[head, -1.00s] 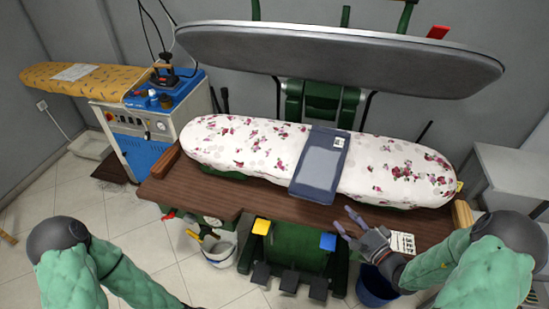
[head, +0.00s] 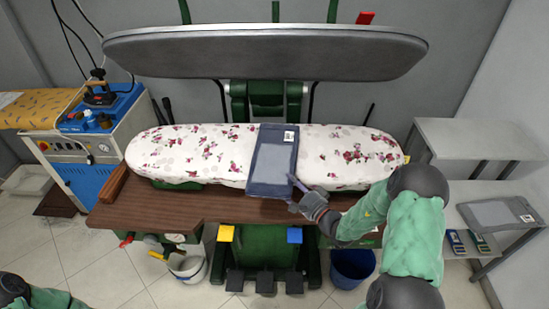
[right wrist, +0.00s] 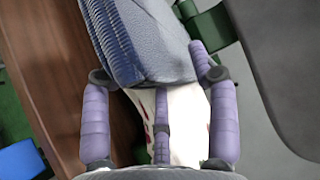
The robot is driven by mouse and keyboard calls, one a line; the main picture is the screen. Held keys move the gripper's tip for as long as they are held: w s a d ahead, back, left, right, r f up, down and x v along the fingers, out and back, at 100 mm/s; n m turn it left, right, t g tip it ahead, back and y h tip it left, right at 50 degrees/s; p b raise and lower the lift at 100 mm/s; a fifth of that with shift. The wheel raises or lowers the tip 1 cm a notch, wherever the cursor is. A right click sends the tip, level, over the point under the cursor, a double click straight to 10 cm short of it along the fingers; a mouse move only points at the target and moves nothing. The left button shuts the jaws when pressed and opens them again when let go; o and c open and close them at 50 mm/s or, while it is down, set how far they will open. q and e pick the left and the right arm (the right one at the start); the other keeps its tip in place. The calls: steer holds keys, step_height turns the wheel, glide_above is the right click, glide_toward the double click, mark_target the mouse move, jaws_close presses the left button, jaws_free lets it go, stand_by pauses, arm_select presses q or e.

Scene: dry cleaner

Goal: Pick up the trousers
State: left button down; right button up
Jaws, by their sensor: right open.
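The trousers (head: 272,160) are a folded dark blue bundle with a white label. They lie across the middle of the flowered pressing board (head: 205,152), and their near end hangs over its front edge. My right gripper (head: 304,188) is at their near right corner, with its fingers open. In the right wrist view the blue cloth (right wrist: 145,35) reaches between the spread purple fingers (right wrist: 150,65). I cannot tell whether the fingers touch it. My left gripper is out of view; only part of my left arm shows at the lower left.
The grey upper press plate (head: 265,52) is raised behind the board. A brown wooden table (head: 160,208) lies under it. Another folded grey-blue garment (head: 497,213) is on a shelf at the right. A blue bucket (head: 352,268) stands on the floor.

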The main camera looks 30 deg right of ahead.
steer(key=shift+w+a, duration=0.1)
steer(key=shift+w, duration=0.6)
jaws_close()
steer(key=shift+r, duration=0.1)
